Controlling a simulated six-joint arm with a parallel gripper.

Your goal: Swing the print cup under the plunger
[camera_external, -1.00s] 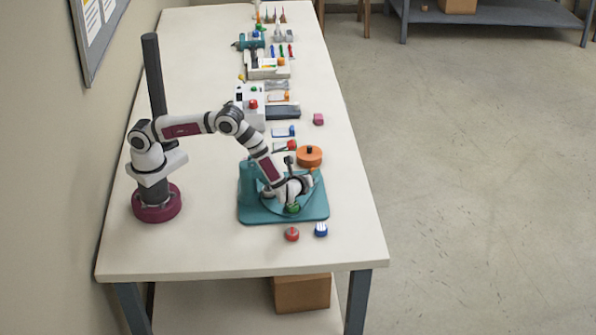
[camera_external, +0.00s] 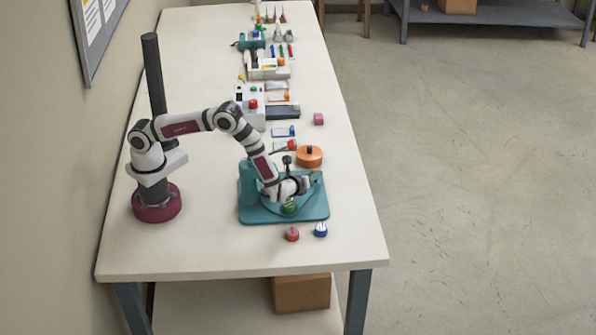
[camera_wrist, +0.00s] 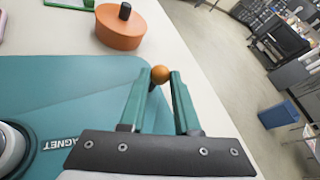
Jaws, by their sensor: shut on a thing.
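The teal pad-printing machine (camera_external: 250,215) stands on the bench under my forearm, with its base plate also in the wrist view (camera_wrist: 75,85). A small orange ball knob (camera_wrist: 160,74) on a dark stem sits between my fingertips. My gripper (camera_wrist: 162,82) is shut on this knob, above the base plate near its edge. In the external view my gripper (camera_external: 308,183) is over the plate's right part. A round grey part (camera_wrist: 10,148) beside a "MAGNET" label shows at the lower left. A green part (camera_external: 289,207) sits on the plate. I cannot tell which is the print cup; my arm hides the plunger.
An orange round can (camera_external: 309,156) with a black knob stands just behind the plate. A red cap (camera_external: 291,234) and a blue cap (camera_external: 320,230) lie in front. Several items line the bench behind.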

